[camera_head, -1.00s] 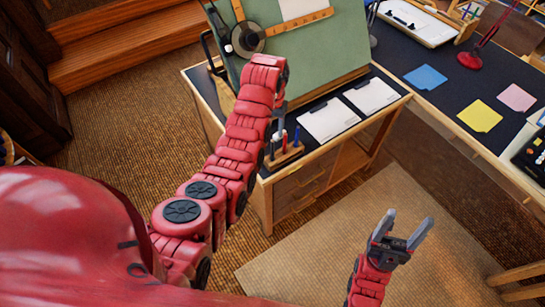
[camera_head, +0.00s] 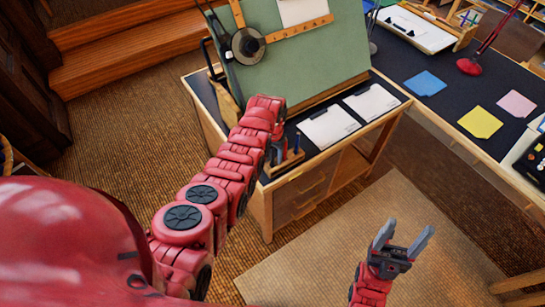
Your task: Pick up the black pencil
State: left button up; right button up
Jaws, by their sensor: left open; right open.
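A small wooden pen holder (camera_head: 286,165) stands at the front left corner of the desk with slim upright writing tools in it. A blue one (camera_head: 297,141) shows at its right. I cannot make out a black pencil for certain; my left arm and gripper cover much of the holder. My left gripper (camera_head: 277,153) is at the holder, pointing down among the tools, largely hidden by its own wrist, with nothing visibly held. My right gripper (camera_head: 403,238) is open and empty, above the pale mat in front of the desk.
A green drafting board (camera_head: 300,62) rises tilted behind the holder. Two white clipboards (camera_head: 328,127) lie right of it. The dark desk at the right bears blue (camera_head: 425,84), yellow (camera_head: 480,122) and pink (camera_head: 516,103) paper and a red lamp (camera_head: 470,66). The mat (camera_head: 330,250) is clear.

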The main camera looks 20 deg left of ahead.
pick_arm(q)
jog(key=shift+f, duration=0.4)
grip_shut()
